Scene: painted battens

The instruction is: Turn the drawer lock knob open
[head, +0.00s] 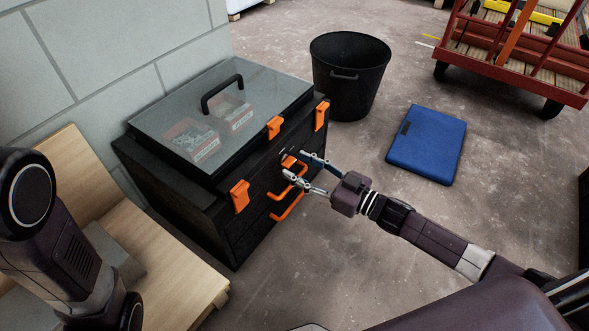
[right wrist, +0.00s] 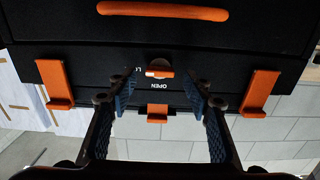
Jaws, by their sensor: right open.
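The black drawer box (head: 190,205) stands on the floor against the wall, with a clear lid and orange latches. Its small orange lock knob (head: 289,161) is on the upper front, partly hidden behind my fingers. In the right wrist view the knob (right wrist: 160,71) shows upside down, with the word OPEN beside it. My right gripper (head: 295,164) is open in front of the box. Its fingertips (right wrist: 160,80) stand on either side of the knob; I cannot tell whether they touch it. My left gripper is out of view.
Orange drawer handles (head: 289,206) are just below the knob. A wooden bench (head: 150,255) is at left. A red cart (head: 510,70) is at back right.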

